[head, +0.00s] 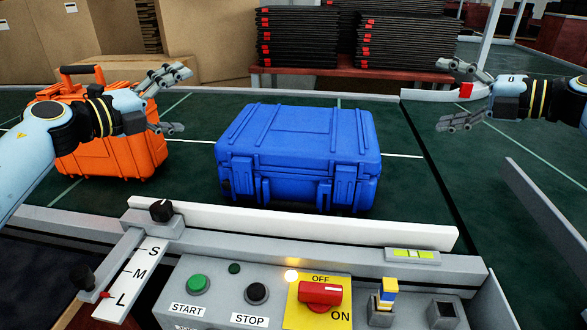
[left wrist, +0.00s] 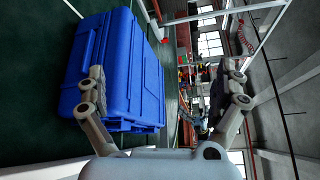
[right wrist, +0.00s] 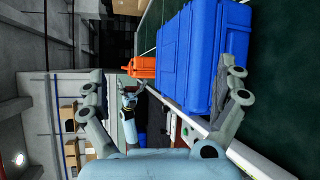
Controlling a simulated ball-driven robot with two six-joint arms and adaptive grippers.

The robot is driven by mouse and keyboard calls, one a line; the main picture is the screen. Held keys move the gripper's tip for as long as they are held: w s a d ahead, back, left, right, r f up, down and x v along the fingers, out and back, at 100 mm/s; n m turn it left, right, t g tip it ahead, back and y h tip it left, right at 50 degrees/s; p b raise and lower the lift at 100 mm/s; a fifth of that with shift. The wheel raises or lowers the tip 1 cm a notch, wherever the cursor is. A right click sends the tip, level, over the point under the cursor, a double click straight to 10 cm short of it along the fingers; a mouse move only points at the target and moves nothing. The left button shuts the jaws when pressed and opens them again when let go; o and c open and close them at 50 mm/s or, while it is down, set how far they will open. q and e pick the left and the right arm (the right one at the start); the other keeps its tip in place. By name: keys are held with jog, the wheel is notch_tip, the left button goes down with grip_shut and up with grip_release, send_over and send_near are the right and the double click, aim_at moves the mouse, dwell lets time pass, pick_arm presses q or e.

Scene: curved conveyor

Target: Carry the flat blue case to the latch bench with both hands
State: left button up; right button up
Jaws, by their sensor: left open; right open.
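The flat blue case (head: 298,157) lies on the dark green conveyor in the middle of the head view, its latches facing me. My left gripper (head: 178,98) is open and empty to the left of the case, with a gap between them. My right gripper (head: 458,94) is open and empty, well to the right of the case. The case also shows in the left wrist view (left wrist: 115,70) and in the right wrist view (right wrist: 188,60). I cannot make out the latch bench.
An orange case (head: 112,140) with a handle stands behind my left arm. A white rail (head: 290,224) and a control panel (head: 213,300) with buttons and a red switch lie in front of the blue case. Stacked black trays (head: 405,40) stand behind.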

pick_arm(q)
notch_tip(320, 180, down, 10)
jog(key=b, duration=0.6)
jog(key=shift+a+f+b, duration=0.15)
jog(key=shift+f+b, duration=0.1)
jog(key=shift+b, duration=0.15)
pick_arm(e)
notch_tip(320, 180, down, 11)
jog(key=shift+a+r, duration=0.15)
pick_arm(q)
jog(key=shift+w, duration=0.1)
pick_arm(e)
jog(key=shift+w, duration=0.1)
pick_arm(q)
jog(key=x, duration=1)
jog(key=shift+w+d+f, duration=0.2)
jog(key=shift+w+f, duration=0.05)
jog(key=shift+w, duration=0.05)
pick_arm(e)
jog(key=x, duration=1)
jog(key=shift+w+a+f, duration=0.2)
jog(key=shift+a+f, duration=0.05)
jog(key=shift+a, duration=0.05)
